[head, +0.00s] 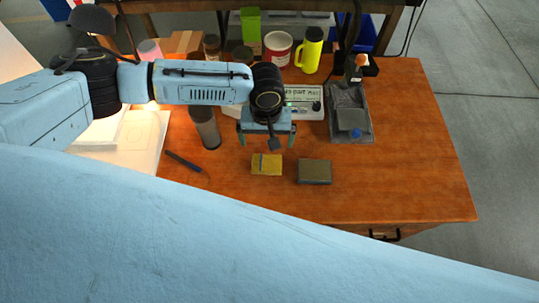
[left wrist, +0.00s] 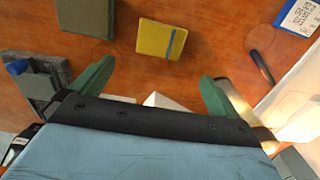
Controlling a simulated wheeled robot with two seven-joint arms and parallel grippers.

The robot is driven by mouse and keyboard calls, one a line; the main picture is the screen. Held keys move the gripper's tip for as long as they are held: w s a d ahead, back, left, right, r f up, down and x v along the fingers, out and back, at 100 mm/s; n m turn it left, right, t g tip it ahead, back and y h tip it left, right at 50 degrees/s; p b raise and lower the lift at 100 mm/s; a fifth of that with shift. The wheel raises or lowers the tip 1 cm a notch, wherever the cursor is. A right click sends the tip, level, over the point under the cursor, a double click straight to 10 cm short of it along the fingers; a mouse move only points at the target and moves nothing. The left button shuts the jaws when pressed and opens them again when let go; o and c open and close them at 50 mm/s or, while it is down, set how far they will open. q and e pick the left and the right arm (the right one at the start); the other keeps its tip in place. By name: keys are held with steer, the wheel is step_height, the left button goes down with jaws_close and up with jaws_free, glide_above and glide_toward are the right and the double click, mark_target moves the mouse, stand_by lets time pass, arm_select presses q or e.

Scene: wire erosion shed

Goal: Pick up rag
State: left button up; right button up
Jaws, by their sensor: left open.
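My left gripper (head: 267,136) hangs open over the middle of the table. In the left wrist view its two green fingers stand wide apart with nothing between their tips (left wrist: 160,80). I cannot pick out a rag for certain. A grey, cloth-like patch (left wrist: 62,68) shows at the left of the left wrist view, beside a grey block with a blue part. A yellow block with a blue band (head: 266,165) lies just in front of the gripper, and also shows beyond the fingertips (left wrist: 161,40). A dark olive block (head: 314,172) lies right of it. My right gripper is out of view.
A grey tray (head: 337,128) with items stands right of the gripper. A yellow bottle (head: 311,50), a red-and-white tub (head: 278,48) and jars line the back. A dark pen-like tool (head: 183,161) lies left. The wooden table's (head: 420,150) right side is clear.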

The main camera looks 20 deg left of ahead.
arm_select(q)
glide_above(267, 160)
steer(key=f, duration=0.5)
steer(key=shift+s+b, duration=0.25)
steer(key=shift+b, duration=0.05)
steer(key=shift+f, duration=0.3)
steer(key=shift+w+f, duration=0.1)
steer(key=shift+f, duration=0.5)
step_height(267, 160, down, 4)
steer(key=shift+w+r+b, duration=0.1)
steer(key=shift+r+b, duration=0.05)
steer(key=shift+b, duration=0.35)
steer(key=shift+f, duration=0.3)
steer(key=c, duration=0.9)
step_height(267, 160, up, 10)
steer(key=p, duration=0.1)
steer(key=shift+p, duration=0.35)
steer(key=o, duration=0.5)
steer(key=shift+c, duration=0.2)
steer(key=c, duration=0.4)
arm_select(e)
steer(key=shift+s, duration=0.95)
